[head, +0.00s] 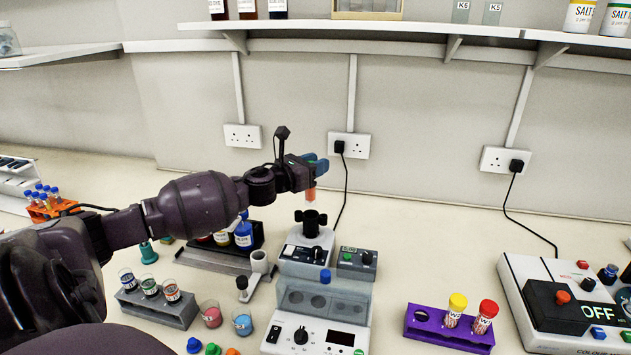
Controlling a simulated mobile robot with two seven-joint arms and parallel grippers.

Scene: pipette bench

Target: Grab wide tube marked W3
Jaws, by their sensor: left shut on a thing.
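A purple rack (440,337) stands at the lower right with one empty hole at its left. It holds a yellow-capped wide tube (455,310) and a red-capped wide tube (484,317); both labels begin with W, but I cannot read the numbers. My left gripper (316,166) is shut on a small tube with orange-red contents (311,194). The tube hangs upright above the black cup of a mixer (311,221), apparently clear of it. The fingers hide its upper part, and no mark on it is readable. My right gripper is not in view.
A device with a dial (316,333) stands in front of the mixer. A grey rack of vials (160,303) and beakers (242,322) are at the left front. A machine marked OFF (560,305) fills the right.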

